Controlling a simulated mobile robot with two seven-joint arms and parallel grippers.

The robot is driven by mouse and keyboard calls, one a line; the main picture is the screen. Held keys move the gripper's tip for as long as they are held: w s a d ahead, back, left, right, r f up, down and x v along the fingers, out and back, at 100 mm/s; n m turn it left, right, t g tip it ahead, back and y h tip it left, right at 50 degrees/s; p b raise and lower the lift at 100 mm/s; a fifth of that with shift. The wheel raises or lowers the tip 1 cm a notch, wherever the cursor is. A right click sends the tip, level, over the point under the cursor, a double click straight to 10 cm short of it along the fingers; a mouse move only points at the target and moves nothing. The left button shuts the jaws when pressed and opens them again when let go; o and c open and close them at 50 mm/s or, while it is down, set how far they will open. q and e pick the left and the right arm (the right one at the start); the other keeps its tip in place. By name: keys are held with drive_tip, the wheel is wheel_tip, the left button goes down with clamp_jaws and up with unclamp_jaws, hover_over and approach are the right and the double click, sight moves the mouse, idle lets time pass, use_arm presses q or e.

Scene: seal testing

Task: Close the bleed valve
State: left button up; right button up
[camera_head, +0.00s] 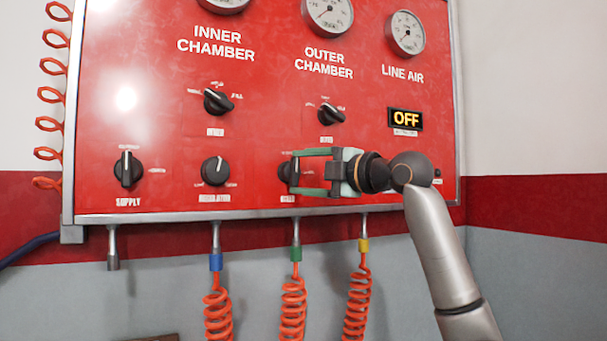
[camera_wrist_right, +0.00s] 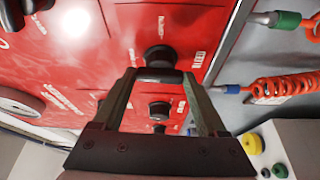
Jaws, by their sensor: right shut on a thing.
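The red panel (camera_head: 150,60) carries several black knobs. My right gripper (camera_head: 294,172) is at the third knob of the lower row, coming in from the right. It is shut on this dark round knob (camera_head: 284,170), with one green-grey finger above it and one below. In the right wrist view the knob (camera_wrist_right: 160,57) sits at the fingertips (camera_wrist_right: 158,76). The fingers partly hide the knob and its pointer. The small label below it is too blurred to read, so I cannot confirm it is the bleed valve. My left gripper is not in view.
The regulator knob (camera_head: 215,171) and supply knob (camera_head: 128,169) are left of my gripper. Two selector knobs (camera_head: 217,101) (camera_head: 331,113) are above. Gauges (camera_head: 405,33) line the top; a display (camera_head: 405,118) reads OFF. Coiled orange hoses (camera_head: 292,305) hang below the panel.

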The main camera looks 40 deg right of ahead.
drive_tip(key=shift+n, duration=0.5)
drive_tip(key=o, duration=1.3)
drive_tip(key=shift+s, duration=0.1)
drive_tip(key=shift+s, duration=0.3)
drive_tip(key=s+d+b, duration=0.1)
drive_tip(key=s+b, duration=0.1)
drive_tip(key=s, duration=0.9)
drive_tip(key=shift+s+b, duration=0.3)
drive_tip(key=shift+s, duration=0.05)
drive_tip(key=shift+r, duration=0.1)
